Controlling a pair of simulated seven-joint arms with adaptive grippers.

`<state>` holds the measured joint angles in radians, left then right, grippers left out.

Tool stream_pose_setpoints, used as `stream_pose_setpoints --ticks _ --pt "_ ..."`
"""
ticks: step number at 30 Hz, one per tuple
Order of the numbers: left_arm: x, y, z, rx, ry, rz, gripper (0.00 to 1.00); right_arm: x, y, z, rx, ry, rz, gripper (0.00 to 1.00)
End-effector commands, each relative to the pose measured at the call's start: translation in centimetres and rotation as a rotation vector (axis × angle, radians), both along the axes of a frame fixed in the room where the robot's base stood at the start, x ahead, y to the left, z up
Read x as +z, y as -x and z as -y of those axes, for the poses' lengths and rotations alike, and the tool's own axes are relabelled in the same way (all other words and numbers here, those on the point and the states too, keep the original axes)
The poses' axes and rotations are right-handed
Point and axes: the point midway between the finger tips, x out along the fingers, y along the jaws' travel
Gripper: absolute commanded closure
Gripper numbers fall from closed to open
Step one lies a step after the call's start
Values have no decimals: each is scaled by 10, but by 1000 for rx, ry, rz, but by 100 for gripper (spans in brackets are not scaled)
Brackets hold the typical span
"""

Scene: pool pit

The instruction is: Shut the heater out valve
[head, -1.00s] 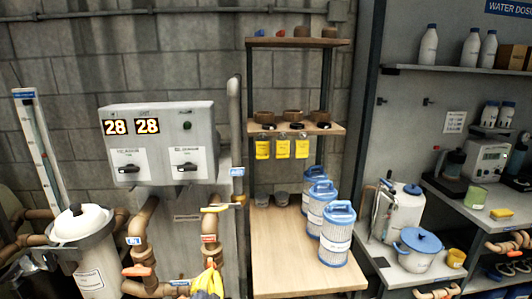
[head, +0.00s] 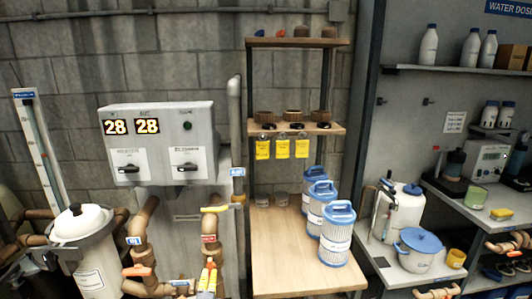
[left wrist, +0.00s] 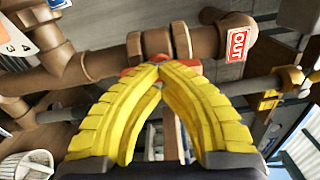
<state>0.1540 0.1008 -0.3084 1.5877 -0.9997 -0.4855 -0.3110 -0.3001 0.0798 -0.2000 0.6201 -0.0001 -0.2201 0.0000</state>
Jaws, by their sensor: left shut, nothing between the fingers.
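The heater (head: 160,140) is a grey box on the left of the head view, with two displays reading 28. Its out pipe (head: 210,222) comes down on the right and carries a red label (head: 209,239); the label reads OUT in the left wrist view (left wrist: 237,43). My right gripper is out of view.
The in pipe (head: 136,252) with an orange handle (head: 138,271) stands left of the out pipe. A white-lidded filter housing (head: 82,222) is further left. A wooden shelf with blue-capped cartridges (head: 337,235) stands to the right.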

Motion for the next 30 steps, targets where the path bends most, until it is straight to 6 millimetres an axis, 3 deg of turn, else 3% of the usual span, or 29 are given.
stream_pose_setpoints --ticks 13,25,30 --pt "1 0 -1 0 -593 -51 100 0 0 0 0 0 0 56" --pt "0 0 0 0 -666 -58 100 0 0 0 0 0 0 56" --pt "0 0 0 0 -665 -58 80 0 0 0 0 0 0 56"
